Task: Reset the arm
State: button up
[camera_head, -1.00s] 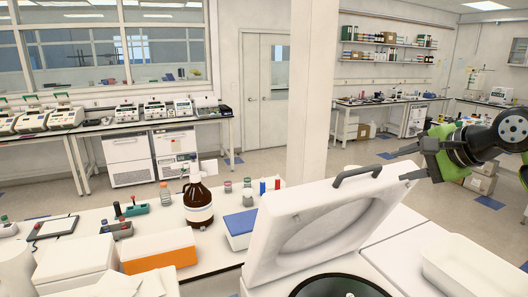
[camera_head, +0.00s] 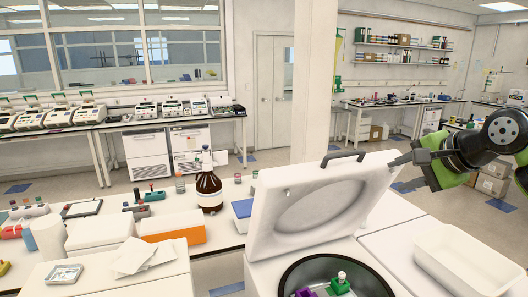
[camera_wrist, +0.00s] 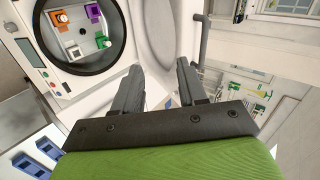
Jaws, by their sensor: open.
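My gripper (camera_head: 411,157) is at the right of the head view, beside the upper right edge of the raised white centrifuge lid (camera_head: 300,205). It is open and holds nothing. In the wrist view, its two dark fingers (camera_wrist: 158,88) are spread apart, with the lid and its dark handle (camera_wrist: 200,40) beyond them. The centrifuge bowl (camera_head: 290,280) is open below the lid. In the wrist view, orange, purple, green and white pieces (camera_wrist: 81,34) show inside the bowl.
A white tray (camera_head: 470,262) stands right of the centrifuge. A brown bottle (camera_head: 209,192), an orange-sided box (camera_head: 172,228) and a blue-sided box (camera_head: 241,213) stand on the bench to the left. A pale pillar (camera_head: 315,80) rises behind. Open floor lies beyond the bench.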

jog(key=s+a+f+n+g+h+b, duration=0.2)
jog(key=s+a+f+n, duration=0.25)
jog(key=a+f, duration=0.3)
jog(key=s+a+f+n+g+h+b, duration=0.1)
jog(key=s+a+f+n+g+b, duration=0.15)
jog(key=s+a+f, duration=0.4)
jog(key=s+f+n+b, duration=0.3)
jog(key=s+f+n, duration=0.2)
jog(key=s+f, duration=1.1)
jog(key=shift+s+d+n+h+b, duration=0.25)
jog(key=shift+s+n+h+b, duration=0.05)
jog(key=shift+s, duration=0.75)
jog(key=shift+d+r+t, duration=0.1)
jog(key=shift+t, duration=0.15)
